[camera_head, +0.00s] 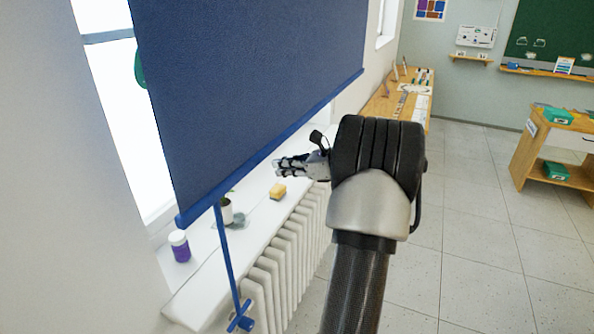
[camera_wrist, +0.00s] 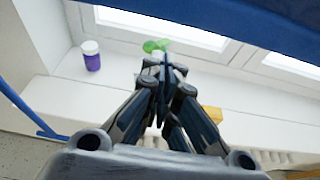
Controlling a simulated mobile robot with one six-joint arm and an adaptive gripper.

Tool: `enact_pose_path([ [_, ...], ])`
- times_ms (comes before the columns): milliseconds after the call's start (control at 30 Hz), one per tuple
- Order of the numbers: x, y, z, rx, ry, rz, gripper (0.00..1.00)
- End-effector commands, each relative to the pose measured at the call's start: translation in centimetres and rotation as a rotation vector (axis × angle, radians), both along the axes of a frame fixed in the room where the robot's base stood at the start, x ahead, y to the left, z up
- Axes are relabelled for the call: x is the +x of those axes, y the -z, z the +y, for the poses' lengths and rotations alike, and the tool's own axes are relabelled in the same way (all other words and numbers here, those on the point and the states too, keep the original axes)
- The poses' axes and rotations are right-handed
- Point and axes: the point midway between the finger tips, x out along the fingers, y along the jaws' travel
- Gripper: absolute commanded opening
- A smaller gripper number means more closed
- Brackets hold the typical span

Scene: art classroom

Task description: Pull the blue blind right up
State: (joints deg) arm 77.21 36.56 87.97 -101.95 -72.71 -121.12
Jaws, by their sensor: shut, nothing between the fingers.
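The blue blind (camera_head: 255,80) hangs down over the window, its bottom bar (camera_head: 285,142) above the white sill. Its lower part crosses the top of the wrist view (camera_wrist: 240,18). A blue pull strap (camera_head: 227,260) hangs from the left part of the bar, with a small crosspiece (camera_head: 241,323) at its low end. The strap also shows at the left of the wrist view (camera_wrist: 22,106). My gripper (camera_head: 278,166) is shut and empty, just below the bar in the head view and right of the strap, apart from it. In the wrist view its fingers (camera_wrist: 165,62) are together.
On the sill (camera_head: 200,280) stand a purple jar with white lid (camera_head: 180,247), a small potted plant (camera_head: 226,212) and a yellow sponge (camera_head: 278,191). A white radiator (camera_head: 290,250) is below. A wooden table (camera_head: 395,95) stands behind my arm.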

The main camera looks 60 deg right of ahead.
Motion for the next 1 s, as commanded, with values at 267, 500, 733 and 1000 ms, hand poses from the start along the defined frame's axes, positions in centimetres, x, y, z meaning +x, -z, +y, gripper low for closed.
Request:
enact_pose_path([
  [267,-0.1,-3.0,-0.1,-0.005,0.002,-0.001,0.0],
  [500,-0.2,-3.1,-0.1,-0.003,0.002,-0.001,0.0],
  [733,-0.2,-3.5,-0.1,-0.004,0.003,-0.001,0.0],
  [1000,-0.1,-8.2,-0.1,-0.011,0.002,-0.005,0.0],
])
